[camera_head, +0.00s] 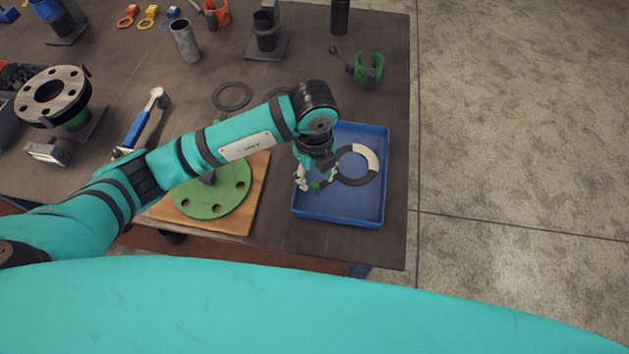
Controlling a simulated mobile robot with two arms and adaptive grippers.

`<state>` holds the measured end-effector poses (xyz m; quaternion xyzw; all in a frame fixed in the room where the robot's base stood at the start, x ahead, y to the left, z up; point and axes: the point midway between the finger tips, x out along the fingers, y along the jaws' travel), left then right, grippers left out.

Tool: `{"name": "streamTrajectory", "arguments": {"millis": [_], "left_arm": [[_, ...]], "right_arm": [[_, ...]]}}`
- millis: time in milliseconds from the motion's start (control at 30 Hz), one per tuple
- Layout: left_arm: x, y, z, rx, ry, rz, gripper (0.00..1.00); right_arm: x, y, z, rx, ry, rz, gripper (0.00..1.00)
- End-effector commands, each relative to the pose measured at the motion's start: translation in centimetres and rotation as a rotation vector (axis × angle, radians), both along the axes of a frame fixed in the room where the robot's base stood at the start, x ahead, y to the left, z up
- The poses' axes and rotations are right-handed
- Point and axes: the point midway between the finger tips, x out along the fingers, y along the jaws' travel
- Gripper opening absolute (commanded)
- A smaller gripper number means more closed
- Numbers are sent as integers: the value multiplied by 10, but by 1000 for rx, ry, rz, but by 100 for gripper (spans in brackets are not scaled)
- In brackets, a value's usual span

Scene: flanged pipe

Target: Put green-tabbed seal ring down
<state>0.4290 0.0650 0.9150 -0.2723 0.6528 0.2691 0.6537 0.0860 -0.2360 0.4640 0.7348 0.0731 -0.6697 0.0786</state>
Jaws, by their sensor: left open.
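My left gripper (315,180) is over the left part of the blue tray (335,213), pointing down, with its jaws open. A dark seal ring (355,181) with a pale section at its upper right lies in the tray, just right of the gripper. A small green piece, which looks like the ring's tab (316,187), shows between the fingers; the gripper partly hides where it meets the ring. I cannot tell whether the fingers touch it. My right gripper is not in view.
A green flange (222,198) lies on a wooden board left of the tray. Two more dark rings, one of them here (232,96), lie behind my arm. A green clamp-like part (369,70) stands behind the tray. The tray's front part is empty.

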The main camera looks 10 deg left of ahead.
Motion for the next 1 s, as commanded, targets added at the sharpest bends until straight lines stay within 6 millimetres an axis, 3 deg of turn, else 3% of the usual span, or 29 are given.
{"name": "streamTrajectory", "arguments": {"millis": [200, 400, 1000], "left_arm": [[1, 0, 46, -1, -6, -1, 41], [0, 0, 74, 0, -3, -1, 41], [0, 1, 81, 1, 1, 0, 41]], "right_arm": [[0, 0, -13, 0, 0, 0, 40], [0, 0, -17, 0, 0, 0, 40], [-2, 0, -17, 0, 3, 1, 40]]}}
